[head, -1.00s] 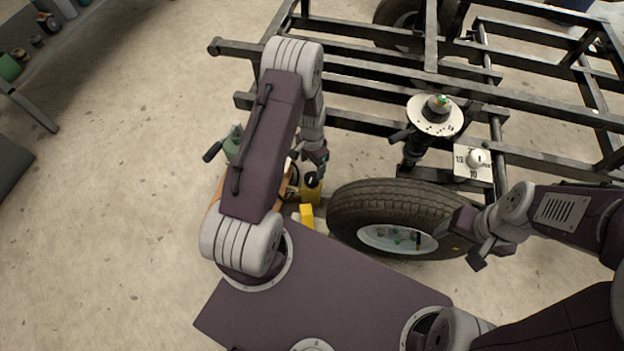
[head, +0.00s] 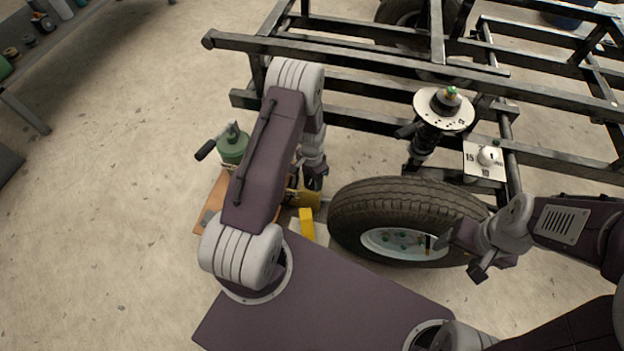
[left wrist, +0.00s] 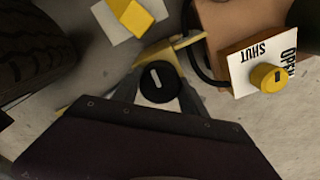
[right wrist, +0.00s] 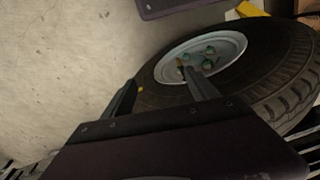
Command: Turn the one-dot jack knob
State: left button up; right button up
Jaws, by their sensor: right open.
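A round black knob (left wrist: 160,82) with a white bar on its face sits on a yellow bracket (left wrist: 188,42) in the left wrist view. My left gripper (left wrist: 158,88) has one finger on each side of it; I cannot tell whether they press on it. In the head view my left gripper (head: 316,182) is down at the yellow part (head: 303,198), covering the knob. A green jack bottle (head: 233,148) stands left of my arm. No dot marks can be read on the knob. My right gripper (right wrist: 160,92) is open and empty, before the wheel.
A yellow knob (left wrist: 266,78) on an OPEN/SHUT plate sits beside the black knob. The tire (head: 350,210) stands right of my left gripper. A strut (head: 425,140), a white dial plate (head: 484,172) and the black frame (head: 350,55) lie beyond.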

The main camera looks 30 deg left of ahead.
pick_arm(q)
jog(key=shift+r+n+p, duration=0.2)
jog(key=shift+n+p, duration=1.3)
jog(key=shift+p, duration=0.1)
jog(key=n+p, duration=0.2)
jog(key=n, duration=0.1)
jog(key=shift+n, duration=0.3)
jog(key=n+p, duration=0.2)
jog(key=n, duration=0.2)
jog(key=shift+f+n+p, duration=0.1)
jog(key=shift+n+p, duration=0.2)
jog(key=shift+p, duration=0.1)
jog(key=n+p, duration=0.2)
jog(key=n, duration=0.3)
jog(key=n+p, duration=0.1)
jog(key=n, duration=0.4)
jog(key=shift+n, duration=0.4)
jog(key=n+p, duration=0.1)
jog(key=n, duration=0.4)
jog(key=shift+s+f, duration=0.1)
jog(key=n, duration=0.5)
jog(key=shift+n, duration=0.4)
jog(key=n, duration=0.4)
jog(key=shift+n+p, duration=0.4)
